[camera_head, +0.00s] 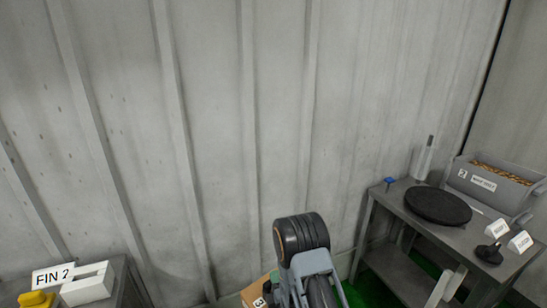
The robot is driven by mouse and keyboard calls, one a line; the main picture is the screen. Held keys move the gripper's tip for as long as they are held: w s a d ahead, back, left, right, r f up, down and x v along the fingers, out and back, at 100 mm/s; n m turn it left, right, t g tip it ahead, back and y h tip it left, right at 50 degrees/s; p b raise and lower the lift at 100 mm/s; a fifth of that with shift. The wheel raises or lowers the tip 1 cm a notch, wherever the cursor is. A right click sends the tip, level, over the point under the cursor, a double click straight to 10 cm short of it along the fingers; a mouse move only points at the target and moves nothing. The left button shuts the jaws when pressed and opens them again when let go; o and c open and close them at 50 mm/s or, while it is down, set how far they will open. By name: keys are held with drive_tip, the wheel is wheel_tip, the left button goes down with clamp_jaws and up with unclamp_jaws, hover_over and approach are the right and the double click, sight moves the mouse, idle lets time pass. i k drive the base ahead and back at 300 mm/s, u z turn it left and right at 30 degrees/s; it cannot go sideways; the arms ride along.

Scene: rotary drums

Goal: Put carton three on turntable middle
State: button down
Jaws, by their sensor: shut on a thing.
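A brown carton (257,292) with a round white label reading 3 shows at the bottom edge, partly hidden behind my arm and cut off by the frame. My arm comes up from the bottom middle, right beside the carton. My gripper's fingers are not visible, so I cannot see how they meet the carton. A round black turntable (438,205) lies flat on the grey metal table at the right. Its top is empty.
The right table (405,222) also holds a grey bin (490,185) of brown pieces, white label blocks (497,229), a black knob (489,253), a blue item (389,181) and a grey cylinder (422,160). A FIN 2 sign (53,276) stands at lower left.

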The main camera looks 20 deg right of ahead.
sight(436, 202)
drive_tip(key=z, duration=1.05)
drive_tip(key=i, duration=0.9)
drive_tip(key=z, duration=0.75)
